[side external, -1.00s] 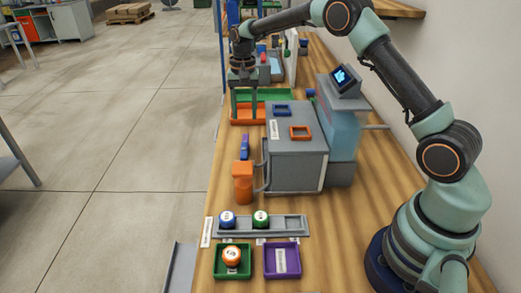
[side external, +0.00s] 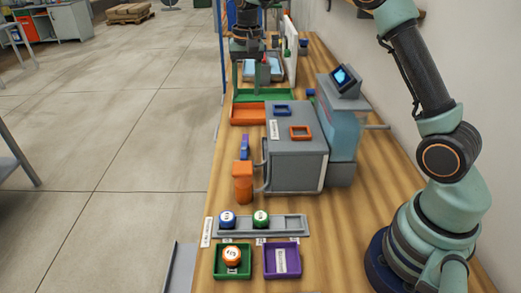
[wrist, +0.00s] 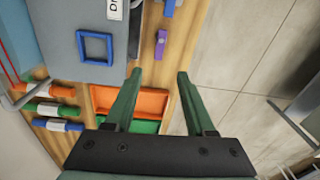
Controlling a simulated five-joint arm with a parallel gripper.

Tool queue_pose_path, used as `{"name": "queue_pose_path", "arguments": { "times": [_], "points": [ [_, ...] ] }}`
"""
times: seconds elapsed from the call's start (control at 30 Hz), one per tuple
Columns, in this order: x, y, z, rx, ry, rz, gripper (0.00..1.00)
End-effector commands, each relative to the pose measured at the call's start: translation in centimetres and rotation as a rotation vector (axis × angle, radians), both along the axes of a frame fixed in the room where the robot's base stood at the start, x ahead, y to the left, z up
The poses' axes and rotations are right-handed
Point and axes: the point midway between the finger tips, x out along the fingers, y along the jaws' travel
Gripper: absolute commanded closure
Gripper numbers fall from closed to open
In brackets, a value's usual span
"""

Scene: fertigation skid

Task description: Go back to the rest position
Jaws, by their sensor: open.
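My gripper (side external: 249,80) hangs at the far end of the wooden bench, above and around the far side of the orange tray (side external: 247,114) and green tray (side external: 280,95). In the wrist view, my gripper (wrist: 158,76) has its two green fingers spread apart, with nothing between them. The orange tray (wrist: 150,102) lies below the fingers, and the green tray (wrist: 142,127) is partly hidden by the gripper. Both trays look empty where visible.
A grey box (side external: 297,160) with blue and orange square frames on top stands mid-bench beside a screen unit (side external: 345,82). A rack (side external: 285,226) with balls is in front. Open floor lies left.

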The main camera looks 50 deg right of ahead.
Motion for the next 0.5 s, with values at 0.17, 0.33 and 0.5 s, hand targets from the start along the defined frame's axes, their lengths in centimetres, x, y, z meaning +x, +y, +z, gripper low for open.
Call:
{"name": "queue_pose_path", "arguments": {
  "times": [0.17,0.33,0.5],
  "points": [
    [-3.5,1.2,4.2,-0.018,-0.078,0.122,0.45],
    [-7.4,2.2,6.8,-0.040,-0.148,0.236,0.45],
    [-11.6,3.2,8.2,-0.069,-0.218,0.351,0.45]
  ]
}}
